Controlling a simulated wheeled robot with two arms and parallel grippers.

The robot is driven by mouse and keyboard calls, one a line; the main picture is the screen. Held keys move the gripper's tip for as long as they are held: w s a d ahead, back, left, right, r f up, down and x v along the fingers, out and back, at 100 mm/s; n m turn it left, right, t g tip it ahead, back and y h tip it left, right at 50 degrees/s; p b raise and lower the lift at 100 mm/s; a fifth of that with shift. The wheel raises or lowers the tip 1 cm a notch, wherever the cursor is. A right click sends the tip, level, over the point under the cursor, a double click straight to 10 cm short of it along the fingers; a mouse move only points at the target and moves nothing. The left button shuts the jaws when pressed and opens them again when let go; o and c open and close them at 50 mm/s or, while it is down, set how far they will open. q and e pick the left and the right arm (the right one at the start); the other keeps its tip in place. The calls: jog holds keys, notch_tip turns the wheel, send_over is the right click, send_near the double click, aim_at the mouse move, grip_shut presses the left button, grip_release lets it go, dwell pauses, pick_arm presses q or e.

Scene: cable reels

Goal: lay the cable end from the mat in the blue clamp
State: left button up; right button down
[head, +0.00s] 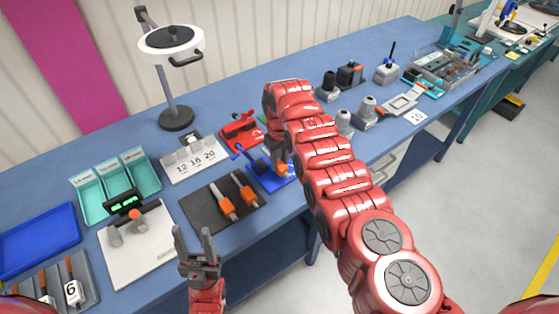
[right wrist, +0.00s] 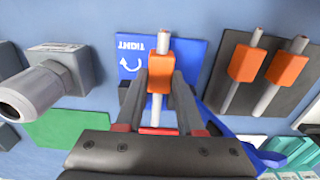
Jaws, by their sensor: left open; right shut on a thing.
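My right gripper (right wrist: 160,90) is shut on a grey cable end with an orange sleeve (right wrist: 158,75), which also shows in the head view (head: 282,168). It holds this cable end over the blue clamp (right wrist: 130,50), whose plate reads "TIGHT" beside a curved arrow. In the head view the blue clamp (head: 268,182) is partly hidden by my right arm. I cannot tell whether the cable end touches the clamp. Two more orange-sleeved cable ends (head: 228,205) lie on the dark mat (head: 205,221). My left gripper (head: 194,238) is open and empty in front of the mat.
A red clamp (head: 240,132) stands behind the blue one. A number card stand (head: 193,160), teal bins (head: 88,203) and a white device (head: 140,250) are to the left. Grey fittings (head: 366,110) stand to the right. A lamp stand (head: 176,118) is at the back.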

jog(key=shift+f, duration=0.1)
jog(key=shift+f+b, duration=0.85)
jog(key=shift+b, duration=0.15)
jog(key=shift+c, duration=2.2)
grip_release()
jog(key=shift+r, duration=0.1)
